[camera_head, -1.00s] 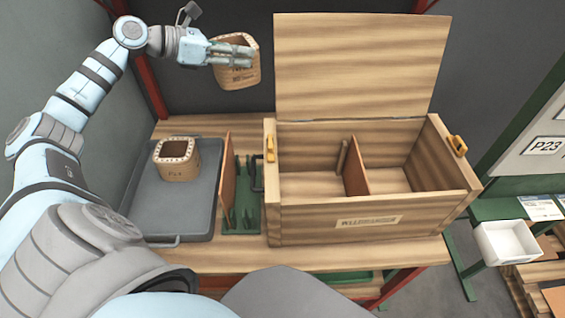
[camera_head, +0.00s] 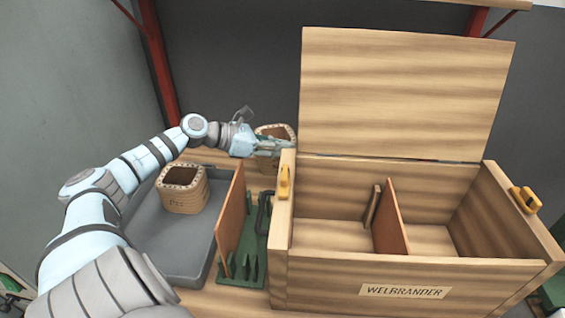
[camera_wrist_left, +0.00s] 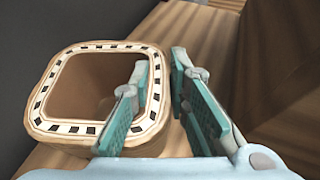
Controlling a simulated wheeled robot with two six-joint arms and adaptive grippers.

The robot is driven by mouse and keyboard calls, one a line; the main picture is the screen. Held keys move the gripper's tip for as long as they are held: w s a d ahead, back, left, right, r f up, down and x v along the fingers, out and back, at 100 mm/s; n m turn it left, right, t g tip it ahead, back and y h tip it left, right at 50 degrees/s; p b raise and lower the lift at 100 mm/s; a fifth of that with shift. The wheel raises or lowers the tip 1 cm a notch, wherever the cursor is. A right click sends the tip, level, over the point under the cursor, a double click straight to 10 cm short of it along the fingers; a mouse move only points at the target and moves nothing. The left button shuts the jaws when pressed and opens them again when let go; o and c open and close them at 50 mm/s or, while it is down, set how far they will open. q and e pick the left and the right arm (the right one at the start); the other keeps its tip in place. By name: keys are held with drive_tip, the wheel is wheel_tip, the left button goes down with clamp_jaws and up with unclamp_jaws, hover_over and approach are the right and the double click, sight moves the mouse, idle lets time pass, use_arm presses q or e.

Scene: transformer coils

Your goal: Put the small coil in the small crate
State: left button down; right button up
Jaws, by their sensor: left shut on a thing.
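My left gripper (camera_head: 272,148) is shut on the wall of a tan coil (camera_head: 272,131) with a dark-and-white patterned rim, behind the left back corner of the wooden crate. In the left wrist view one finger of the gripper (camera_wrist_left: 160,68) is inside the coil (camera_wrist_left: 60,143) and the other outside. A second similar coil (camera_head: 183,195) stands upright on the grey tray (camera_head: 150,245). The open wooden crate (camera_head: 330,282), marked WELBRANDER, has its lid raised. I cannot tell from its look whether this is the small crate. My right gripper is out of view.
A brown divider (camera_head: 391,220) splits the crate's inside, and both visible compartments look empty. A green rack (camera_head: 240,270) with an upright brown panel (camera_head: 229,222) stands between tray and crate. The raised lid (camera_head: 400,95) blocks the back.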

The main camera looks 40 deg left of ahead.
use_arm(q)
wheel_tip(320, 180, down, 7)
drive_tip(key=shift+d+r+b, duration=0.15)
drive_tip(key=shift+b, duration=0.9)
drive_tip(key=c, duration=1.5)
unclamp_jaws()
drive_tip(key=shift+c, duration=0.2)
